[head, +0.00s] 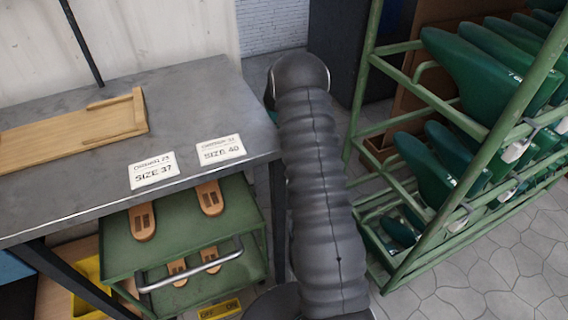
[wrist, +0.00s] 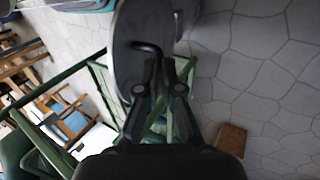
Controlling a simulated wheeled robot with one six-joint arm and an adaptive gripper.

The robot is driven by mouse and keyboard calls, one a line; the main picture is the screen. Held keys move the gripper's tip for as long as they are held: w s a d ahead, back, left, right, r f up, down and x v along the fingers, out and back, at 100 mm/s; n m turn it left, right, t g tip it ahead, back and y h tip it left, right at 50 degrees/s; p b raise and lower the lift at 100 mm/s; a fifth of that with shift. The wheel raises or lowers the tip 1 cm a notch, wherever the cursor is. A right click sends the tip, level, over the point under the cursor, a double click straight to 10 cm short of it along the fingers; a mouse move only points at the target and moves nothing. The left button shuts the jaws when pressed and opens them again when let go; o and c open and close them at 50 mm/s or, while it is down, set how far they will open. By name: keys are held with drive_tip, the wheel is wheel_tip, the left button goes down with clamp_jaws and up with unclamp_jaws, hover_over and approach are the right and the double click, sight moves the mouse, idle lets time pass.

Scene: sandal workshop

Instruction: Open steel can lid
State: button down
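A dark grey oval plate (wrist: 135,22), which looks like the can lid, fills the upper middle of the wrist view. A black bent handle (wrist: 146,47) stands out from its face. My gripper (wrist: 160,67) points at the plate, its two dark fingers leaning toward each other with a narrow gap near the handle. I cannot tell whether they grip the handle or only overlap it in the picture. The steel can's body cannot be made out clearly. In the head view my sleeved arm reaches away and hides my gripper and the lid.
A metal table (head: 188,101) at left holds a wooden tray (head: 70,124) and two size cards (head: 152,171). A green cart (head: 165,242) with sandal soles stands under it. A green rack (head: 402,262) of shoe forms stands close at right. Tiled floor (head: 495,270) is clear at lower right.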

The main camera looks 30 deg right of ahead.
drive_tip(key=shift+x, duration=1.15)
drive_tip(key=shift+w+d, duration=0.1)
drive_tip(key=c, duration=1.2)
unclamp_jaws()
drive_tip(key=shift+d+f+g, duration=0.15)
drive_tip(key=shift+d+g, duration=0.1)
drive_tip(key=shift+g, duration=0.05)
drive_tip(key=shift+c, duration=0.2)
drive_tip(key=v, duration=1.2)
drive_tip(key=shift+a+r, duration=0.2)
drive_tip(key=shift+a, duration=0.05)
drive_tip(key=shift+w, duration=0.1)
